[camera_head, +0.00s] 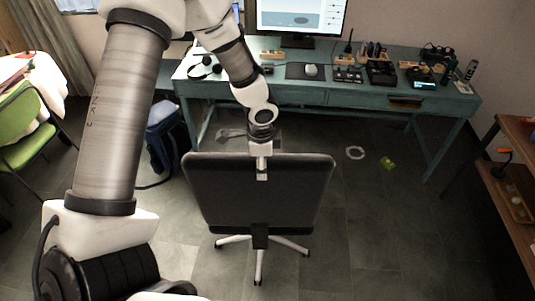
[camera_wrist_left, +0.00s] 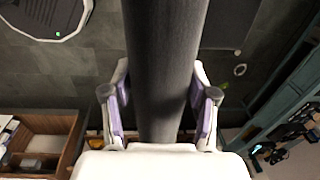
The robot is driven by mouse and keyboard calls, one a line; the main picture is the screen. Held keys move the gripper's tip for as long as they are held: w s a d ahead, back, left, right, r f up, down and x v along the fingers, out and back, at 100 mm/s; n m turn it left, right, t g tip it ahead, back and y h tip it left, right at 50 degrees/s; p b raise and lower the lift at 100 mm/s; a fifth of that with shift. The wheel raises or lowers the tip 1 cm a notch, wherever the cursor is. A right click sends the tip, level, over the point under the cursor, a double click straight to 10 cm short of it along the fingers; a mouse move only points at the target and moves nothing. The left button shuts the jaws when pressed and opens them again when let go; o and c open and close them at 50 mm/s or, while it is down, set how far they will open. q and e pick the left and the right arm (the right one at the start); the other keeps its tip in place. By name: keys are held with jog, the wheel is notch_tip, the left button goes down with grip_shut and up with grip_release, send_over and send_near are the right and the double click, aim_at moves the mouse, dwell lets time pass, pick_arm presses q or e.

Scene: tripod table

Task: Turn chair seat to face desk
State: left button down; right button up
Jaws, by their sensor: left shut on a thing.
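The office chair (camera_head: 235,205) stands on the floor in front of the desk, its dark backrest upright with what looks like its rear side towards me. Its white star base shows below, and the seat is hidden behind the backrest. The teal desk (camera_head: 300,92) runs along the back wall. My left gripper (camera_head: 262,170) is shut on the top edge of the backrest, near its middle. In the left wrist view the dark backrest edge (camera_wrist_left: 165,70) runs between the two purple-lined fingers. My right gripper is not in view.
The desk carries a monitor (camera_head: 298,18), headphones (camera_head: 205,68) and several small devices. A green chair (camera_head: 25,135) is at the left, and a blue bag (camera_head: 165,135) is beside the desk. A wooden shelf (camera_head: 510,210) stands at the right. Floor right of the office chair is mostly clear.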

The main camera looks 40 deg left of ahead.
pick_arm(q)
jog(key=shift+s+a+f+m, duration=0.25)
jog(key=shift+s+a+m, duration=0.25)
jog(key=shift+s+a, duration=0.35)
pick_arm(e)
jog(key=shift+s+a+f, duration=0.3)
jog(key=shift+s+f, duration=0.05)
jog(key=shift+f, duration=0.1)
pick_arm(q)
jog(key=shift+c, duration=2)
grip_release()
jog(key=shift+d, duration=0.1)
jog(key=shift+o, duration=0.4)
jog(key=shift+w, duration=0.2)
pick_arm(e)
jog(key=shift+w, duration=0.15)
pick_arm(q)
jog(key=shift+r, duration=0.15)
jog(key=r, duration=0.8)
jog(key=s+r, duration=0.1)
jog(key=r, duration=0.2)
jog(key=shift+d+r, duration=0.25)
jog(key=shift+r, duration=0.15)
jog(key=shift+w, duration=0.1)
